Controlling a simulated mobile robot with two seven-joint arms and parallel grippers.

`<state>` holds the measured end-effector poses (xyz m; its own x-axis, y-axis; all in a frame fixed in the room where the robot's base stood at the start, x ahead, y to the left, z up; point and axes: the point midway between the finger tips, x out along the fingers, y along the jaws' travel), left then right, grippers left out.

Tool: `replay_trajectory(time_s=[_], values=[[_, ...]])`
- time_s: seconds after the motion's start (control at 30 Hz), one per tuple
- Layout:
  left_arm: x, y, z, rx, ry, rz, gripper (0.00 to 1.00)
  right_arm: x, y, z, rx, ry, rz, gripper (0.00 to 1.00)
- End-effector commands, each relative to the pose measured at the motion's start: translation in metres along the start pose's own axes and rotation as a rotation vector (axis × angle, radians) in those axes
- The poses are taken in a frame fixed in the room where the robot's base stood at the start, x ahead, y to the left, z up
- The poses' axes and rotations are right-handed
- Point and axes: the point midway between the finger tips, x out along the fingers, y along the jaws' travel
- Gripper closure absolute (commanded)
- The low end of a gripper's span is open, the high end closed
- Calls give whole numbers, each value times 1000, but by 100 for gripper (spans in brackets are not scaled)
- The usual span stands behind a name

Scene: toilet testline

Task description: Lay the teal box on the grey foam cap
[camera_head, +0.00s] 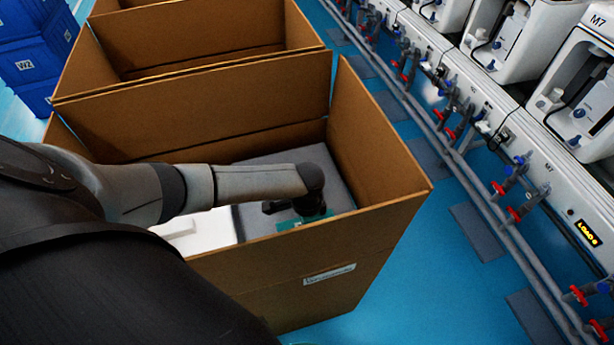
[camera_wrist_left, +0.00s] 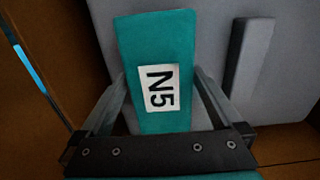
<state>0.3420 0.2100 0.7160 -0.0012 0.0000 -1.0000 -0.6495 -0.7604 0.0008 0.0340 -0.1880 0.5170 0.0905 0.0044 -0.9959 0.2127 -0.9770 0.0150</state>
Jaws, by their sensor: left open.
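The teal box (camera_wrist_left: 157,50), with a white "N5" label, lies against the grey foam cap (camera_wrist_left: 220,85) in the left wrist view. In the head view a small part of the teal box (camera_head: 290,226) shows under my left gripper (camera_head: 302,208), inside the front cardboard carton. The grey foam cap (camera_head: 285,160) also shows there behind my arm. My left gripper (camera_wrist_left: 160,80) is open, with one finger on each side of the teal box, close to its edges. The box's lower part is hidden behind the gripper's body. My right gripper is not in view.
The open front carton (camera_head: 385,160) has tall walls around my left gripper. A white surface (camera_head: 205,230) lies inside it at left. Another open carton (camera_head: 190,35) stands behind, blue crates (camera_head: 35,65) at far left.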

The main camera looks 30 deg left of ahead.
Motion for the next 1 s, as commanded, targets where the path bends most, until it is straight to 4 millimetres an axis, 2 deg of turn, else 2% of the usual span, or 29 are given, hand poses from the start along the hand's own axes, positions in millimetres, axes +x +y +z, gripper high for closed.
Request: replay_trajectory(time_s=[0.17,0.4,0.53,0.7,1.0], values=[[-30,-1,0,1,3,-2,0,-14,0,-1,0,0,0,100],[-83,-1,0,0,3,-2,0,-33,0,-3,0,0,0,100],[-104,-1,0,1,3,-2,0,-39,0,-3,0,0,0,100],[-119,-1,0,0,2,-1,0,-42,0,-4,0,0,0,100],[-121,-1,0,-1,1,-1,0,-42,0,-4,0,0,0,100]])
